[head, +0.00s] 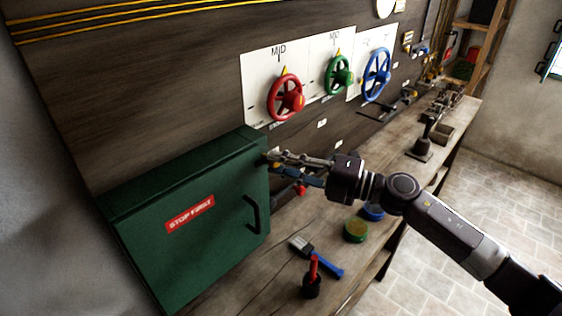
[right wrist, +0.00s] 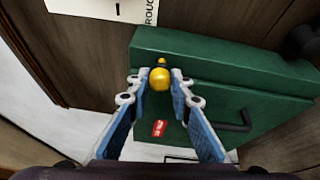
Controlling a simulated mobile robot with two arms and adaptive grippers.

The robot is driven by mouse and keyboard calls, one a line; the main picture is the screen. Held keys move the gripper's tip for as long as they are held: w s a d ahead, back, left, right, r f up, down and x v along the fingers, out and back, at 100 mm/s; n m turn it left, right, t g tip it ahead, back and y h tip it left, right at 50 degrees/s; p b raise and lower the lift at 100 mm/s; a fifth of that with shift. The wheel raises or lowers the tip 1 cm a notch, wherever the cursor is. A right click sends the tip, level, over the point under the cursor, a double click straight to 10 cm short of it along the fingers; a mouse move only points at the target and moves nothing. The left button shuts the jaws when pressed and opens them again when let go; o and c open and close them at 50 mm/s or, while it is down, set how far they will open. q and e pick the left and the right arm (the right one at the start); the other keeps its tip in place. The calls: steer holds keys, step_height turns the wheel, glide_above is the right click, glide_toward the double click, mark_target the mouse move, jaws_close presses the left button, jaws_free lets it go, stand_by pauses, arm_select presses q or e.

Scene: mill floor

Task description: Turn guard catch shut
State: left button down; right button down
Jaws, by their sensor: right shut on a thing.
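The guard is a green metal box (head: 190,225) with a red STOP FIRST label (head: 190,213) and a dark bar handle (head: 252,213) on its front. Its front face looks closed against the body. The catch shows in the right wrist view as a round yellow knob (right wrist: 160,78) at the green box's edge. My right gripper (head: 272,160) reaches in from the right at the box's upper right side. In the right wrist view its fingertips (right wrist: 160,82) sit on both sides of the knob and are shut on it. My left gripper is not in view.
Red (head: 285,97), green (head: 338,76) and blue handwheels (head: 377,74) stand out from the wall panel. On the bench (head: 275,262) lie a blue-handled brush (head: 318,258), a red-handled tool in a dark holder (head: 312,280) and a green-rimmed tin (head: 356,231).

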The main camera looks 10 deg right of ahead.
steer(key=shift+n, duration=0.5)
steer(key=c, duration=1.7)
jaws_free()
steer(key=shift+c, duration=0.2)
steer(key=v, duration=1.2)
steer(key=shift+r, duration=0.1)
